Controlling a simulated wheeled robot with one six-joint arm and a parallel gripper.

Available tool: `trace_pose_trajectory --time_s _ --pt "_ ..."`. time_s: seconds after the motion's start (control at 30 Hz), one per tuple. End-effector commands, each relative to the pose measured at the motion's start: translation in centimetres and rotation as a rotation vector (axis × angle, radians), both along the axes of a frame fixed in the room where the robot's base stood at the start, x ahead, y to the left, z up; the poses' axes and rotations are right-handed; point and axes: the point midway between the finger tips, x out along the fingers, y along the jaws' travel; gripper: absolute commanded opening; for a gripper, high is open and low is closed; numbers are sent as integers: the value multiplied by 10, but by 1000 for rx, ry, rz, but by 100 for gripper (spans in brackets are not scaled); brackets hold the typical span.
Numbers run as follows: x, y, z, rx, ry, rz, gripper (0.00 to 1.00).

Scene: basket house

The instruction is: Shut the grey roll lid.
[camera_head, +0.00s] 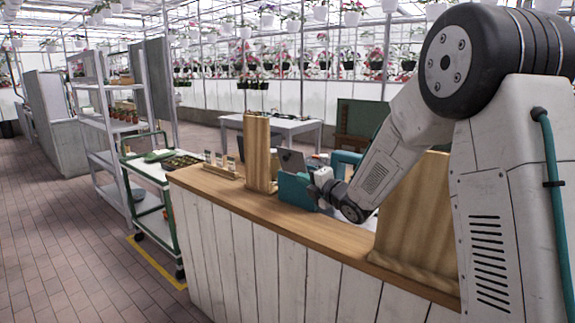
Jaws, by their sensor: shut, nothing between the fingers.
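A teal box-like thing (296,190) stands on the wooden counter, left of my wrist. A small grey panel (291,160) stands tilted just above and behind it; I cannot tell surely whether this is the grey roll lid. My gripper (317,187) is at the end of my bent arm, close to the right side of the teal thing. It is shut with nothing in it. It is small and dark here, and I cannot tell whether it touches the teal thing. My arm hides part of what lies behind it.
The counter (216,185) has a white plank front. A wooden post (257,150) stands left of the teal thing, and a wide wooden panel (415,220) stands right. A green-framed cart (150,172) and metal shelves (108,115) stand at left. The brick floor at far left is clear.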

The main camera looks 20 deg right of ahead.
Motion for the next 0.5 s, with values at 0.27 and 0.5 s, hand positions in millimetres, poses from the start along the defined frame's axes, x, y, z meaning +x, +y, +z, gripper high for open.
trace_pose_trajectory --time_s 0.27,0.5 --pt "15 11 -7 -43 -102 68 0" --pt "55 31 -4 -42 -99 68 0"
